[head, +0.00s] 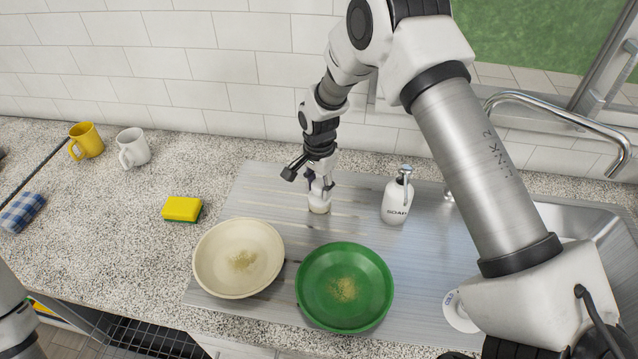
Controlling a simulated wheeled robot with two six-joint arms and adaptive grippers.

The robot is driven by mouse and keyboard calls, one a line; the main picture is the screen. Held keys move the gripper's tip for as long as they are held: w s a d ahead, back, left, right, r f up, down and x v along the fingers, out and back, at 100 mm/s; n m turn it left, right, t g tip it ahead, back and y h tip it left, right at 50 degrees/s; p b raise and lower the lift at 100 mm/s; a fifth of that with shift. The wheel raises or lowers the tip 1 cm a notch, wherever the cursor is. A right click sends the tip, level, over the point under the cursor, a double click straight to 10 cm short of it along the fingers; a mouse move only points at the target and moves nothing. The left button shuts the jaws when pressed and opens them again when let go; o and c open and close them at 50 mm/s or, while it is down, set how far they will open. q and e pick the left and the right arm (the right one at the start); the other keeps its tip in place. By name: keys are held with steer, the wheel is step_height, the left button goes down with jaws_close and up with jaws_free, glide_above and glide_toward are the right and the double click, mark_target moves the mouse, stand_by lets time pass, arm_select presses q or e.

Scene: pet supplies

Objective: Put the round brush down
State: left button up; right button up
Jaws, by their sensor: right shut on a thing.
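My right gripper (320,184) reaches down over the back of the metal drainboard (262,188). It is shut on the round brush (319,206), whose pale round head shows below the fingers. The upper part of the brush is hidden by the gripper. The brush looks upright, with its head at or just above the drainboard; I cannot tell if it touches. My left gripper is out of view.
A cream bowl (212,262) and a green bowl (345,318), each with crumbs, stand in front. A soap bottle (396,200) is right of the brush. A yellow sponge (182,209), yellow mug (88,140), white mug (133,148) and checked cloth (22,212) lie left. The sink (603,235) is right.

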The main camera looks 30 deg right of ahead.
steer(key=shift+f, duration=0.1)
steer(key=o, duration=1.2)
steer(key=shift+w+d+f, duration=0.1)
steer(key=shift+f, duration=0.05)
steer(key=shift+r, duration=0.55)
step_height(320, 180, up, 11)
steer(key=b, duration=0.3)
steer(key=shift+r+b, duration=0.15)
steer(key=shift+b, duration=0.2)
